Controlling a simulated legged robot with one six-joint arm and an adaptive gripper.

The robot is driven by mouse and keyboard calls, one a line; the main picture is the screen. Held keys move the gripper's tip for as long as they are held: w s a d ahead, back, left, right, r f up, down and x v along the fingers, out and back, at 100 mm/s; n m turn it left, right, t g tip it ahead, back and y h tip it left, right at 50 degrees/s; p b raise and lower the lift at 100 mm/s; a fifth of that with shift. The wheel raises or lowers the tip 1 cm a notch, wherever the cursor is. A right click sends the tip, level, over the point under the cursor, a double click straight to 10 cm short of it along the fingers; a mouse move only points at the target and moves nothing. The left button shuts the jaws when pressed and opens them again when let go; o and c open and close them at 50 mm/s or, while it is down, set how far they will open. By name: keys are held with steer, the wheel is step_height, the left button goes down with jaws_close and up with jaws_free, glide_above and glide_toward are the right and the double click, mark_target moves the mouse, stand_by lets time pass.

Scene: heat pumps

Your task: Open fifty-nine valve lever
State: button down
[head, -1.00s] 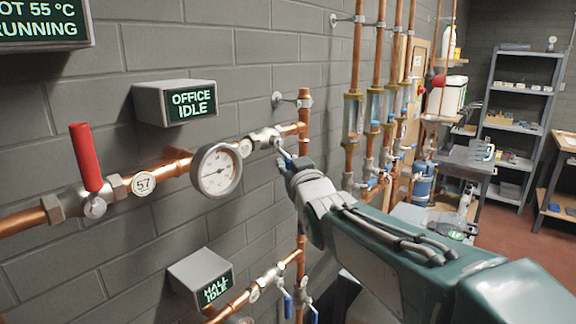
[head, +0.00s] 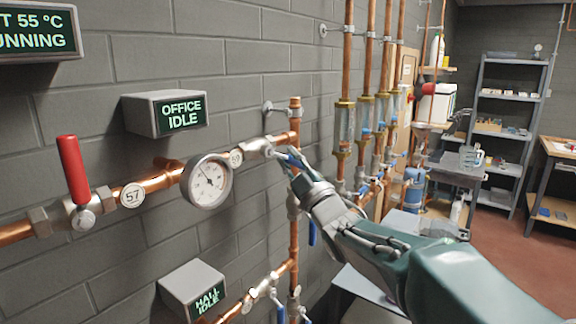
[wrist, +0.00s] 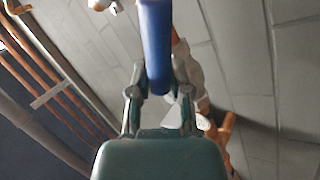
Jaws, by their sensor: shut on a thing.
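Valve fifty-nine (head: 257,147) is a metal valve on the upper copper pipe, just right of its round number tag (head: 236,158). Its blue lever (wrist: 155,40) shows in the wrist view between the two fingers of my gripper (wrist: 159,78). In the head view my gripper (head: 286,160) is at the lever, right of the valve body, and is shut on it. The fingers hide most of the lever there; a bit of blue shows. The lever points right from the valve, slightly downward.
A gauge (head: 207,182) and the red lever (head: 73,170) of valve 57 are on the same pipe to the left. The OFFICE IDLE display (head: 165,113) hangs above. A vertical copper pipe (head: 295,240) runs close by my gripper. Lower blue levers hang below.

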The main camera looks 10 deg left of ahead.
steer(key=n, duration=0.1)
steer(key=n+g+y, duration=0.1)
steer(key=n, duration=0.1)
steer(key=r+n+g+y, duration=0.1)
steer(key=shift+w+n, duration=0.25)
steer(key=shift+n, duration=0.15)
steer(key=shift+r+n+g+y, duration=0.25)
steer(key=shift+n+g+y, duration=0.45)
steer(key=shift+n+g, duration=0.5)
steer(key=shift+r+n+g+y, duration=0.25)
steer(key=shift+n+g+y, duration=0.5)
steer(key=shift+n, duration=0.85)
steer(key=shift+n+g, duration=0.25)
steer(key=shift+n, duration=0.05)
steer(key=c, duration=0.6)
jaws_free()
steer(key=shift+o, duration=0.3)
steer(key=shift+a, duration=0.1)
